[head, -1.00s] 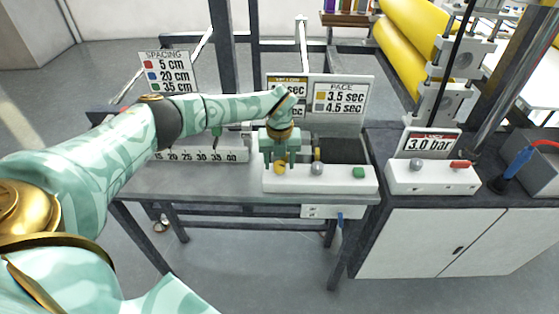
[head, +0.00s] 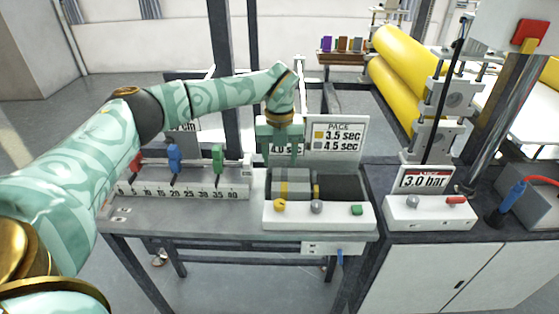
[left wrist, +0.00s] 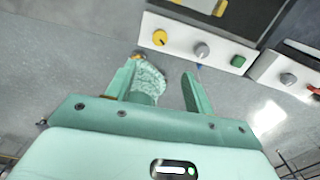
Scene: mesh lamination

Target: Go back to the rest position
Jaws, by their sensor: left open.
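My left gripper (head: 281,153) is open and empty. In the head view it hangs fingers down above the back of the white control box (head: 320,218), in front of the PACE sign (head: 337,138). The box carries a yellow knob (head: 279,205), a grey knob (head: 317,207) and a green button (head: 356,210). In the left wrist view the open fingers (left wrist: 167,82) are apart with nothing held between them. The yellow knob (left wrist: 159,38) shows beyond them, clear of the fingers. My right gripper is not in view.
A numbered ruler block (head: 185,190) with red, blue (head: 175,158) and green (head: 218,158) sliders stands on the table at left. A 3.0 bar box (head: 430,212) stands on the cabinet at right. Yellow rollers (head: 398,80) stand behind. The room above the table front is clear.

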